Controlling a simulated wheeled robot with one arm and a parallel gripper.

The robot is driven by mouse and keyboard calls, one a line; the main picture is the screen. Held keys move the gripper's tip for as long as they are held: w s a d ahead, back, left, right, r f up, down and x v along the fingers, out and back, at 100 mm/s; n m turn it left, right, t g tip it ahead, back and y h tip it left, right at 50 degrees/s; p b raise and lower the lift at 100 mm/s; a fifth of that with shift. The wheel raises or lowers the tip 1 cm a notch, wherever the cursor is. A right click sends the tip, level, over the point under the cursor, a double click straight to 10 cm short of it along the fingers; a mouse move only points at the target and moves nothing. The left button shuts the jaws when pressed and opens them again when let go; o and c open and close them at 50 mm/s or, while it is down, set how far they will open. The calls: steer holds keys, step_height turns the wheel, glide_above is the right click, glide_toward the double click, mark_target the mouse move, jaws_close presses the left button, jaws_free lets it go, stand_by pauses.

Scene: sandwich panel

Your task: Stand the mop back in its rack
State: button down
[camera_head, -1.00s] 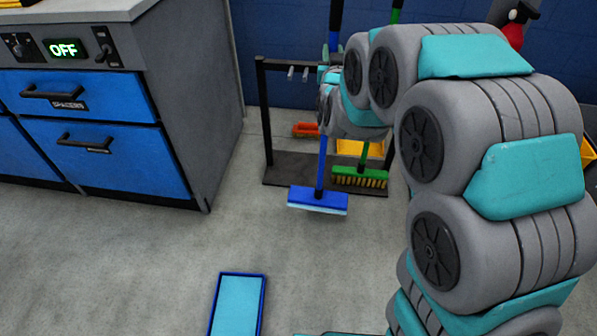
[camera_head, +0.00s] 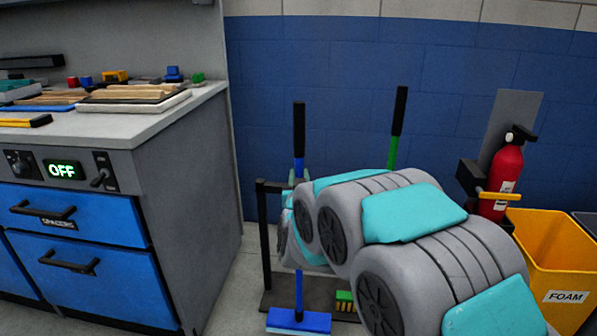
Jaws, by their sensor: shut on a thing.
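The mop has a blue pole (camera_head: 299,283), a black grip (camera_head: 299,128) and a flat blue head (camera_head: 299,321) with a pale pad. It hangs about upright in front of the rack (camera_head: 265,235), a dark frame with a dark base plate. My gripper (camera_head: 291,188) is mostly hidden behind my own arm, at the mop's pole, and is shut on it. The mop head overlaps the front edge of the rack base in the picture; whether it touches the floor cannot be told. My arm hides the rack's crossbar and hooks.
A green broom (camera_head: 398,112) stands at the rack's right side. A cabinet with blue drawers (camera_head: 80,215) is on the left. A fire extinguisher (camera_head: 504,180) and a yellow foam bin (camera_head: 556,260) are on the right. A blue wall is behind.

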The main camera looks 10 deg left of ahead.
steer(key=w+f+p, duration=0.1)
steer(key=w, duration=0.5)
steer(key=w+a+f+p, duration=0.1)
steer(key=w+f, duration=0.1)
steer(key=w, duration=0.5)
steer(key=shift+a+f, duration=0.25)
steer(key=shift+a, duration=0.05)
steer(key=shift+w+f, duration=0.1)
steer(key=c, duration=0.7)
jaws_free()
steer(key=shift+o, duration=0.2)
steer(key=s+d+b, duration=0.1)
steer(key=s, duration=1.1)
steer(key=shift+d, duration=0.25)
